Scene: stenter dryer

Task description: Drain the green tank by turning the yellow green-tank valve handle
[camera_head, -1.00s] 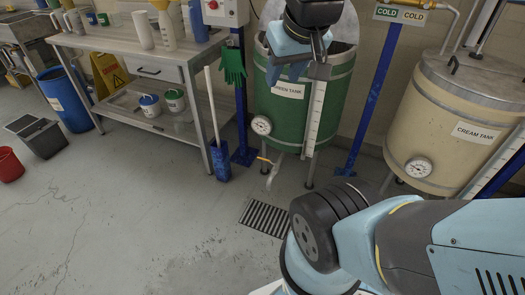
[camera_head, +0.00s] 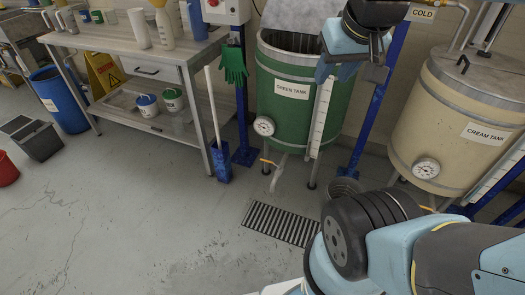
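The green tank (camera_head: 288,112) stands on legs against the back wall, with a label and a round dial on its front. The small yellow valve handle (camera_head: 268,161) sits below the tank, on the grey drain spout (camera_head: 276,180) that points down. My arm comes in from the lower right and reaches up past the tank's right side. The end of my arm, with my gripper (camera_head: 335,75), is high at the tank's upper right, well above the valve handle and apart from it. The fingers are small and partly hidden, so their opening is unclear.
A floor drain grate (camera_head: 281,223) lies in front of the tank. A blue post (camera_head: 375,110) and the cream tank (camera_head: 455,120) stand to the right. A blue-based mop or brush (camera_head: 220,160) and a steel table (camera_head: 190,68) stand to the left. The floor at front left is clear.

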